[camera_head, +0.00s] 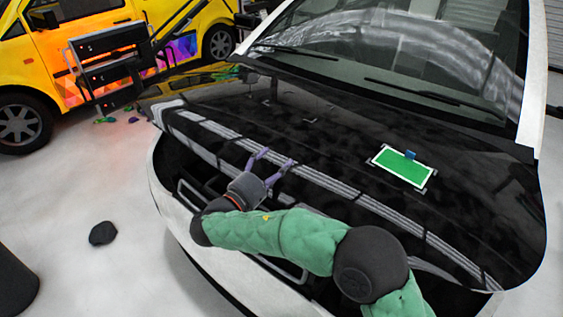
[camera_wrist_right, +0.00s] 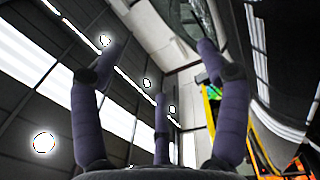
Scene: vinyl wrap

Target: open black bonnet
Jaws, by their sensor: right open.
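The black bonnet (camera_head: 330,140) of a white car spans the middle and right of the head view, with grey stripes along its front edge. A dark gap shows between that edge and the white front body; how far the bonnet is raised is hard to tell. My right gripper (camera_head: 272,167) is at the bonnet's front edge, left of its middle, with its purple fingers spread and overlapping the stripes in the picture. Contact cannot be told. In the right wrist view the gripper (camera_wrist_right: 158,75) has its fingers apart with nothing between them. My left gripper is not in view.
A green rectangle (camera_head: 403,166) with a small blue piece (camera_head: 410,154) lies on the bonnet's right part. The windscreen (camera_head: 400,50) and wipers are behind. A yellow vehicle (camera_head: 60,50) and a dark rack (camera_head: 108,45) stand at the upper left. Pale floor (camera_head: 70,200) at left is mostly clear.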

